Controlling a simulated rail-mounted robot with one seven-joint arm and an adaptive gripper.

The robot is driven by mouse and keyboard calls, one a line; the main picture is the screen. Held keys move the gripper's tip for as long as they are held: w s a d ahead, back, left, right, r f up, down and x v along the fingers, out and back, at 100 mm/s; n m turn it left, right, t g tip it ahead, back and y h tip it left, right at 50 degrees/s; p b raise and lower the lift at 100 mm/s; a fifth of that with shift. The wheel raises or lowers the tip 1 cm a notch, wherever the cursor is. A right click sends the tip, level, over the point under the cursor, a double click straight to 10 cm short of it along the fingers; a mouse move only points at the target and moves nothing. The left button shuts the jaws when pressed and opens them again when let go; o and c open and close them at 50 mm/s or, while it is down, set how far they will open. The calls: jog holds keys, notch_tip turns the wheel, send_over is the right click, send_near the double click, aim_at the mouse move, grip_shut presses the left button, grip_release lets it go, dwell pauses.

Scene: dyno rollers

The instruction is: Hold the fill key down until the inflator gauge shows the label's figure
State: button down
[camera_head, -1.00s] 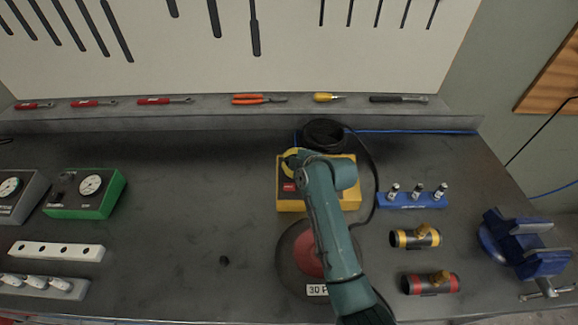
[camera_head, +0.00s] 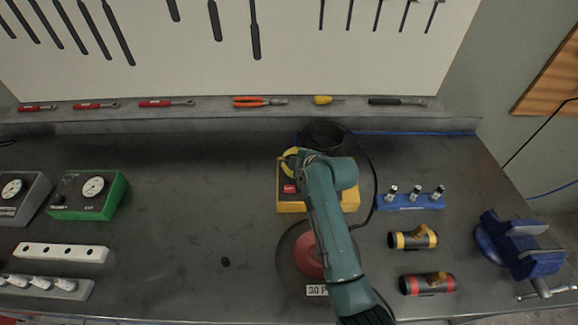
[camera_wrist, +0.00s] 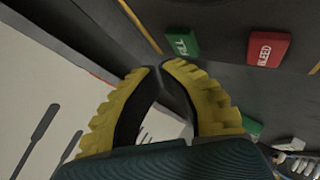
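The yellow inflator box (camera_head: 291,206) sits on the bench, partly hidden by my arm. Its red key, marked BLEED (camera_wrist: 268,50), shows in the wrist view, right of a green key (camera_wrist: 182,42) whose lettering reads as "ILL", its start cut off. My gripper (camera_wrist: 160,68) has yellow fingers with their tips together, empty, close to the green key in the picture; contact cannot be told. In the head view my gripper (camera_head: 290,160) is over the box's back left. The gauge is not visible. A white label (camera_head: 317,290) reads "30 P", the rest hidden by my arm.
A round dark piece with a red centre (camera_head: 304,257) lies in front of the inflator, under my arm. A blue rack (camera_head: 410,202), two cylinders (camera_head: 428,284) and a blue vise (camera_head: 525,245) stand right. A green gauge box (camera_head: 88,196) stands left.

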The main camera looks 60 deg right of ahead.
jog(key=r+p, duration=0.3)
jog(key=a+r+p, duration=0.1)
jog(key=r, duration=0.1)
jog(key=shift+s, duration=0.25)
jog(key=shift+f, duration=0.1)
jog(key=shift+w+a, duration=0.1)
dwell(0.8)
